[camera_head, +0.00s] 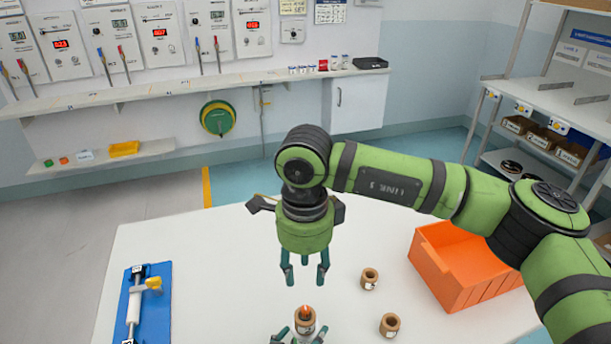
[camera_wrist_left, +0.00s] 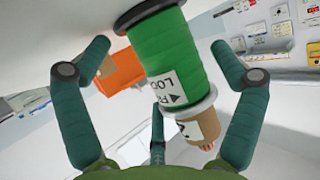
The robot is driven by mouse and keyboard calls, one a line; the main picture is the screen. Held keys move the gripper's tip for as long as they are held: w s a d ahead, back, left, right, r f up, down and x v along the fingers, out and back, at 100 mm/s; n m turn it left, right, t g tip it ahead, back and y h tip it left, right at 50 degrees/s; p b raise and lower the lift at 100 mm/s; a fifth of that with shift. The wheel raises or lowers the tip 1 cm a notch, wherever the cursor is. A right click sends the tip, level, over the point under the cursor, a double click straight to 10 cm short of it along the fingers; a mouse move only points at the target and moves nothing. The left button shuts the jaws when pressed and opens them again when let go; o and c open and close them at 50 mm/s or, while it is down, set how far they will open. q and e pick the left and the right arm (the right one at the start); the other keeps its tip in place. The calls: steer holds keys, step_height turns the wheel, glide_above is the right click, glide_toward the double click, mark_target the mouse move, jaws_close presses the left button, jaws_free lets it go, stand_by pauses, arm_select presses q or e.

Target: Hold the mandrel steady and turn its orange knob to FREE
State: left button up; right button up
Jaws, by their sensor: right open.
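The mandrel, a green roll (camera_wrist_left: 178,60) between a dark flange and a brown collar (camera_wrist_left: 200,126), fills the middle of the left wrist view. Its label partly reads "FR" and "LOC" with an arrow. The orange knob (camera_head: 305,312) tops the brown collar at the bottom of the head view. Its setting cannot be read. My left gripper (camera_wrist_left: 165,58) has fingers either side of the green roll, with gaps showing; its fingers also flank the mandrel in the head view (camera_head: 300,335). My right gripper (camera_head: 305,275) is open, pointing down, above the knob and apart from it.
Two brown cores (camera_head: 370,278) (camera_head: 390,325) stand on the white table (camera_head: 210,260), right of the mandrel. An orange crate (camera_head: 470,288) is farther right. A blue fixture (camera_head: 157,318) with a yellow handle lies at left. The tabletop between fixture and mandrel is clear.

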arm_select(q)
steer(key=shift+w+r, duration=0.2)
steer(key=shift+r, duration=0.1)
